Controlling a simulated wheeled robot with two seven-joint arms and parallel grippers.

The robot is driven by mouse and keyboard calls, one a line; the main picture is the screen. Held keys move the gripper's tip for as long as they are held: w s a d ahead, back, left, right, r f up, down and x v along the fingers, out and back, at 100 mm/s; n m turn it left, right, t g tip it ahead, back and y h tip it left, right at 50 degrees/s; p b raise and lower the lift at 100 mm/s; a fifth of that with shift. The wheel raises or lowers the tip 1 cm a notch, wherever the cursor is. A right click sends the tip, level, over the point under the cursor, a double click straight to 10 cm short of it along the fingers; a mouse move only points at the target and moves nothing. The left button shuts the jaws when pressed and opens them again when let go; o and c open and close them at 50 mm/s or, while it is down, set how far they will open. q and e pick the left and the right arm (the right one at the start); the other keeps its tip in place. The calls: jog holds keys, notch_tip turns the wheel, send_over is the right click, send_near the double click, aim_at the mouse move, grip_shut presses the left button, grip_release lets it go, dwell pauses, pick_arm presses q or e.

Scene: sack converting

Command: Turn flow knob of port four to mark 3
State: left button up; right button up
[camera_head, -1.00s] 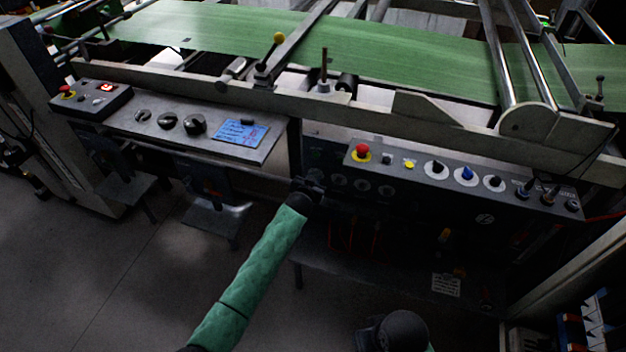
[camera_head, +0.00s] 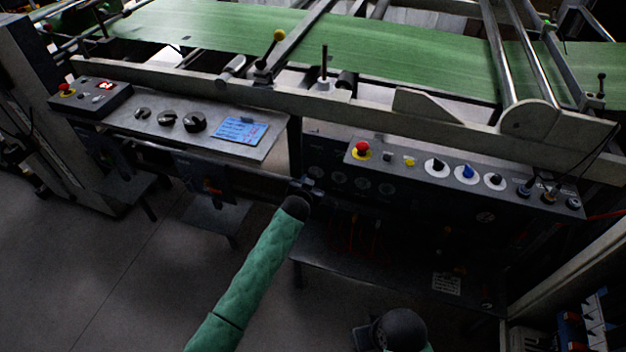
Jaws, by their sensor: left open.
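Several small, dim round dials or knobs (camera_head: 340,178) sit in a row on the dark front face below the right control panel. Their marks and port numbers are too dark and small to read, so I cannot tell which is port four. My left gripper (camera_head: 314,186), at the end of a green-sleeved arm, is just below the left end of this row. It is open, dark against the dark machine, and nothing shows in it. I cannot tell whether it touches the face.
The right panel has a red stop button (camera_head: 362,149), a blue knob (camera_head: 467,172) and black knobs on white dials. A sloped panel (camera_head: 270,145) with black knobs and a blue label stands left. A green web (camera_head: 400,50) runs behind. Floor is clear at lower left.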

pick_arm(q)
jog(key=v, duration=0.4)
jog(key=shift+s+r, duration=0.1)
jog(key=shift+s, duration=0.1)
pick_arm(e)
jog(key=shift+a+f, duration=0.3)
jog(key=shift+f, duration=0.3)
jog(key=shift+r, duration=0.1)
